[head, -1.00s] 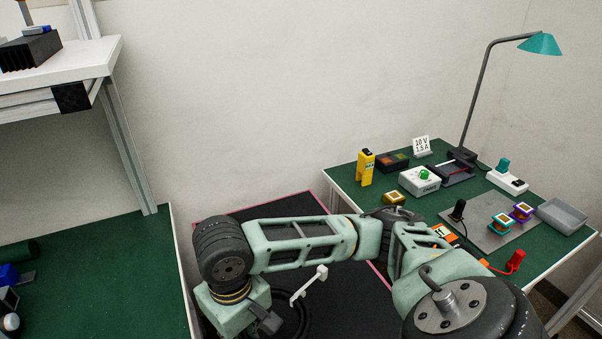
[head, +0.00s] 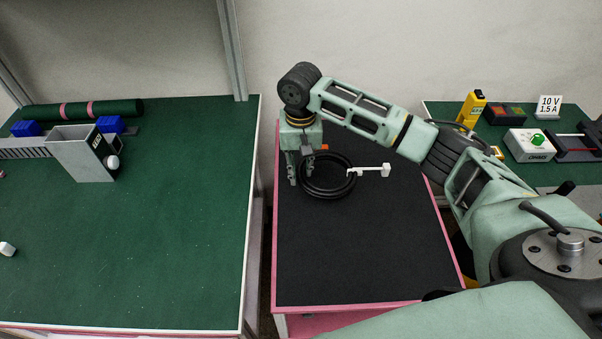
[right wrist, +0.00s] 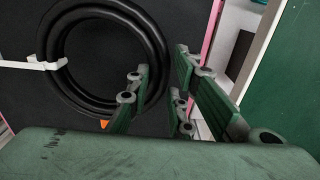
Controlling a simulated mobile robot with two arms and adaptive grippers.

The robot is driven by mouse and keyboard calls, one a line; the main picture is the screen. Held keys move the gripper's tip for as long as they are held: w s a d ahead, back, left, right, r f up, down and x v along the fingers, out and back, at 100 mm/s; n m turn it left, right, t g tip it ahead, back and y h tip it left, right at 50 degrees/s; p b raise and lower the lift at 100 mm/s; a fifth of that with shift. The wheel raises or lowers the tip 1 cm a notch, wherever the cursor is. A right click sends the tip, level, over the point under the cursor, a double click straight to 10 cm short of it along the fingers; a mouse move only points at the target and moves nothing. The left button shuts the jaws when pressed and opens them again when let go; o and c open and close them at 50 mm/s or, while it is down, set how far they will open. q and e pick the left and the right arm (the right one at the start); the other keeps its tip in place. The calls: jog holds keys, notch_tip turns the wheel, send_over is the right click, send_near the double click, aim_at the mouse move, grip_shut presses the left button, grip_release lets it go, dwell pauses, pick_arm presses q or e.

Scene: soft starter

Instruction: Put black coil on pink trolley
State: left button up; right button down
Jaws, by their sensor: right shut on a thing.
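The black coil (head: 327,195) is a ring of several turns with a white tag (head: 372,170) sticking out to its right. It shows over the far left part of the black top of the pink-edged trolley (head: 370,250). I cannot tell whether it touches that top. My right gripper (head: 301,178) points down and is shut on the coil's left edge. In the right wrist view the coil (right wrist: 155,45) passes between the fingers, which partly hide it. My left gripper is not in view.
A green bench (head: 170,240) stands left of the trolley across a narrow gap, with a grey box (head: 82,155) and a green roll (head: 85,109). A bench at right holds a yellow meter (head: 470,108) and a white switch box (head: 530,145). The trolley's near part is clear.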

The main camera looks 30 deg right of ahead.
jog(key=shift+w+d+f, duration=0.1)
jog(key=shift+w+f, duration=0.2)
jog(key=shift+w, duration=0.1)
notch_tip(320, 180, down, 3)
jog(key=shift+f+p, duration=0.15)
jog(key=shift+p, duration=0.15)
jog(key=shift+f, duration=0.3)
jog(key=shift+f, duration=0.1)
jog(key=c, duration=1.6)
grip_release()
jog(key=shift+o, duration=0.2)
notch_tip(320, 180, up, 12)
jog(key=shift+r+b, duration=0.1)
jog(key=shift+b, duration=0.3)
